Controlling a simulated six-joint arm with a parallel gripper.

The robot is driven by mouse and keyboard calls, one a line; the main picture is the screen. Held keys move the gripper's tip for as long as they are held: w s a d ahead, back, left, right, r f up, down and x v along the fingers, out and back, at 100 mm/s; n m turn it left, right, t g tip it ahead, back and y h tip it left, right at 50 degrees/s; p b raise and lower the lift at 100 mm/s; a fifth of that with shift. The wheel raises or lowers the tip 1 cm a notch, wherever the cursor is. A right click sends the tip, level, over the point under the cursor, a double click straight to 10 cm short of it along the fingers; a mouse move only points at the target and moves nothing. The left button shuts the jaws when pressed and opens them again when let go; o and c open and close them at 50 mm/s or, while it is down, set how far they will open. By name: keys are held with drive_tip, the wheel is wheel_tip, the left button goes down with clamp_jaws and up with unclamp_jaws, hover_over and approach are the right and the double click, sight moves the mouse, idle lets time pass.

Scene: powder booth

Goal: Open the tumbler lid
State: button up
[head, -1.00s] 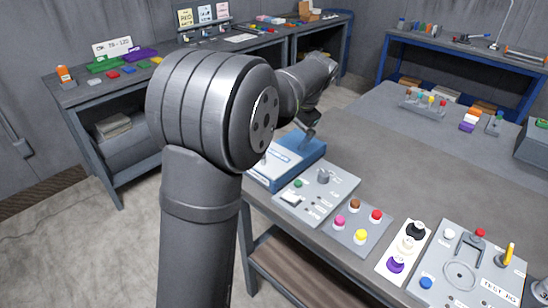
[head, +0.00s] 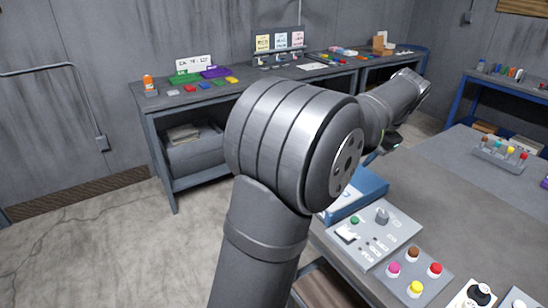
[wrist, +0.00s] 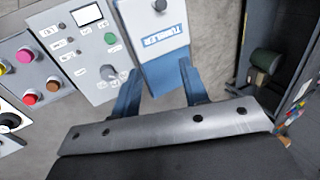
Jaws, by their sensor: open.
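In the head view my gripper (head: 390,142) is small and above the box.
A grey control panel (head: 378,238) with a green button, knob and switches adjoins the box. A side bench (head: 240,90) with small parts stands along the back wall. The bench middle is clear.

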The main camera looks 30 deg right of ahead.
drive_tip(key=w+a+r+n+g, duration=0.2)
drive_tip(key=w+a+n+g, duration=0.25)
drive_tip(key=w+n, duration=0.4)
drive_tip(key=f, duration=1.7)
drive_tip(key=shift+s+a+f, duration=0.15)
drive_tip(key=shift+s+f, duration=0.05)
drive_tip(key=shift+s, duration=0.2)
drive_tip(key=shift+c, duration=0.4)
clamp_jaws()
